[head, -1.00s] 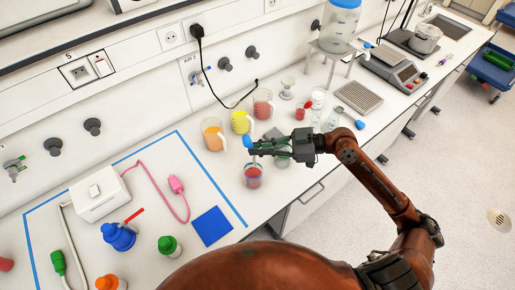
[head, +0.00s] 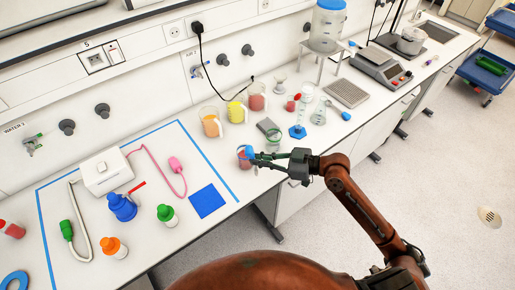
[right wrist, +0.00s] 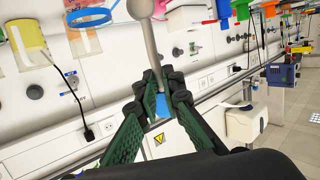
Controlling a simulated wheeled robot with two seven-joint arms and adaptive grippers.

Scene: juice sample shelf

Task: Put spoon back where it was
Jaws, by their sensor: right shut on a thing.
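My right gripper (head: 254,159) is shut on the blue end of the spoon (right wrist: 147,25). In the right wrist view, which looks upside down, the grey shaft runs from between the fingers and the rounded end reaches the top edge. In the head view the fingers hide most of the spoon; only a blue end shows beside the small beaker of red juice (head: 243,163). The fingers are just right of this beaker and overlap it in the picture. I cannot tell whether the spoon tip is inside it. My left gripper is not in view.
Jugs of orange (head: 211,123), yellow (head: 237,112) and red (head: 256,97) juice stand behind. A small green-rimmed glass (head: 274,138) and glassware stand close by at the right. The counter's front edge is near my arm.

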